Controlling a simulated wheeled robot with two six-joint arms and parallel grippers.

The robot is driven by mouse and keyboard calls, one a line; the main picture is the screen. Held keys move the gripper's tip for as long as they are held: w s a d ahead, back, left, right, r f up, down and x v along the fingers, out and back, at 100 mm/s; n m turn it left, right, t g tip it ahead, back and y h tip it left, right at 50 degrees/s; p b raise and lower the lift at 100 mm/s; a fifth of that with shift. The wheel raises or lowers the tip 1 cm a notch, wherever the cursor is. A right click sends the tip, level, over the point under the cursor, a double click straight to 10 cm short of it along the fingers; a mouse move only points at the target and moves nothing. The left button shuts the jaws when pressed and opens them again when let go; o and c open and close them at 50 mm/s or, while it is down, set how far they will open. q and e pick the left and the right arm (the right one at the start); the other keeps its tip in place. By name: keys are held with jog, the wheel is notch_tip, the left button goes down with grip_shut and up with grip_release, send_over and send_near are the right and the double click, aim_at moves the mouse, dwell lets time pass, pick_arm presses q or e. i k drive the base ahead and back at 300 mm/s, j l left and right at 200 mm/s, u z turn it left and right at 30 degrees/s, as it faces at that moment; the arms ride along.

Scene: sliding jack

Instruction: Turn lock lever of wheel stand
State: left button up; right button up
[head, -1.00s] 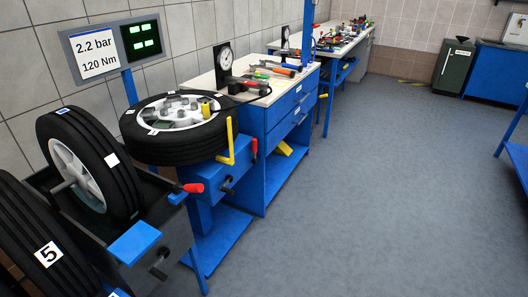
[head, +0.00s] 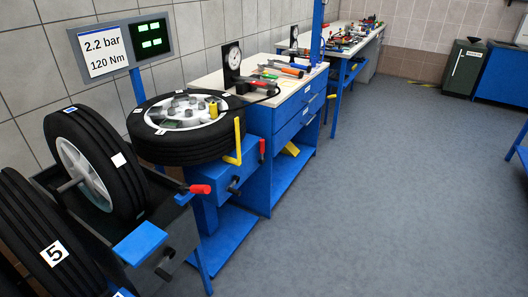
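The blue wheel stand (head: 212,174) stands left of the middle, with a wheel (head: 188,147) lying flat on top. A lever with a red grip (head: 200,189) sticks out at the stand's left front. Another red handle (head: 262,147) stands upright at its right side, beside a yellow bent bar (head: 238,148). A black knob (head: 234,186) is on the stand's front. I cannot tell from the picture which of these is the lock lever. Neither gripper shows in the head view.
A tyre rack (head: 181,238) with upright wheels (head: 97,165) stands at the left front. A blue workbench (head: 284,125) with tools adjoins the stand. A display (head: 121,49) is behind. The grey floor (head: 390,190) at the right is clear.

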aim_at(262, 161)
jog(key=i+l+u, duration=0.2)
jog(key=i+l, duration=0.45)
jog(key=l, duration=0.1)
